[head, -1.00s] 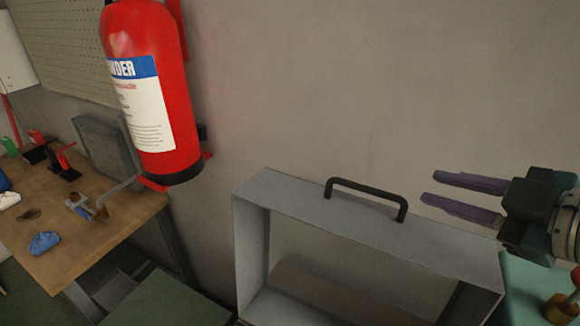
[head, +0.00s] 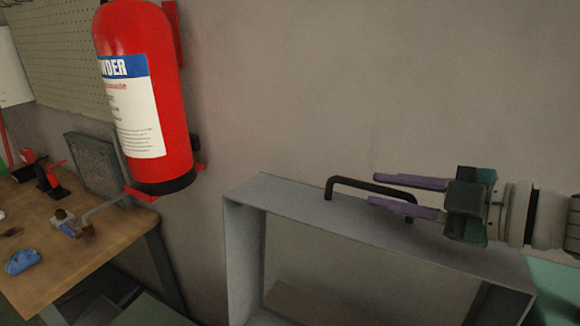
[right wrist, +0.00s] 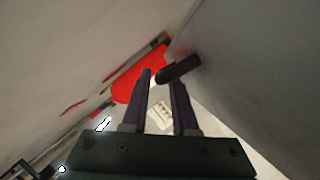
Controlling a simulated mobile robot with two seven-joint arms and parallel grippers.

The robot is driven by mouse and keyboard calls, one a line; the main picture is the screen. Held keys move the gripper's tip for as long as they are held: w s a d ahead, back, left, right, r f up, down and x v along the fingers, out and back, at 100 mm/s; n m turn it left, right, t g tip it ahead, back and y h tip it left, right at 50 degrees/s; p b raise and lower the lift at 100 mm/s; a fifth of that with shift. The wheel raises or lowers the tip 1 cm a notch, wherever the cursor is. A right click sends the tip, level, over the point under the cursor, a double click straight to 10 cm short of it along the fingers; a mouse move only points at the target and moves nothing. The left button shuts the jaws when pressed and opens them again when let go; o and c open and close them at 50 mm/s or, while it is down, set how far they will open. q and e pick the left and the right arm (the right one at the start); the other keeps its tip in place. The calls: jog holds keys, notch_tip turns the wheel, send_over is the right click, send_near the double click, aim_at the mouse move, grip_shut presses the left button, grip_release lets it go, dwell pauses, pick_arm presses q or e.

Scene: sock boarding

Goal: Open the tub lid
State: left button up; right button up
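A grey box-shaped tub (head: 244,262) stands against the wall at the lower middle of the head view. A black bar handle (head: 350,185) is on its grey top (head: 300,207). The front shows a wide opening, and its lower part is cut off. My right gripper (head: 372,190) is open at the handle's right part, its purple fingers seeming to straddle the bar. In the right wrist view the handle (right wrist: 178,70) lies near the fingertips (right wrist: 161,80), and I cannot tell if they touch. My left gripper is out of view.
A red fire extinguisher (head: 150,95) hangs on the wall to the left. A wooden workbench (head: 70,262) with a blue cloth-like item (head: 22,262) and small tools stands at the far left. The wall above the tub is bare.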

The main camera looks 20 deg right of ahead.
jog(key=shift+x, duration=1.2)
grip_shut()
dwell(0.6)
